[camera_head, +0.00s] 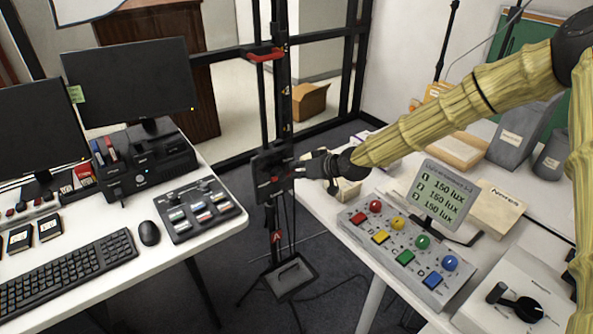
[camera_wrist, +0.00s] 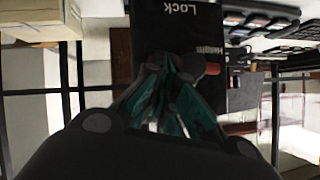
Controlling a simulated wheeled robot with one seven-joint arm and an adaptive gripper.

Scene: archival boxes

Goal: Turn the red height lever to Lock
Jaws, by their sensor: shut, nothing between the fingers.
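The red height lever (camera_wrist: 212,69) sits on a black plate (camera_wrist: 160,25) with the words "Lock" and "Height", which appear upside down in the wrist view. Its red end sticks out to the right of a grey round part, beside the word "Height"; "Lock" is at the plate's top edge in that view. In the head view the plate (camera_head: 261,168) is on the black upright stand, with a little red showing. My gripper (camera_wrist: 168,68) is shut and empty, its fingertips in front of the plate and close beside the lever. I cannot tell whether they touch it. In the head view my gripper (camera_head: 298,170) reaches the plate from the right.
A control box (camera_head: 400,250) with coloured knobs and buttons and a lux display (camera_head: 440,196) stand on the right table, below my arm. The left desk holds monitors (camera_head: 130,85), a keyboard (camera_head: 65,270) and a mouse (camera_head: 149,233). A red clamp (camera_head: 265,55) is higher on the stand.

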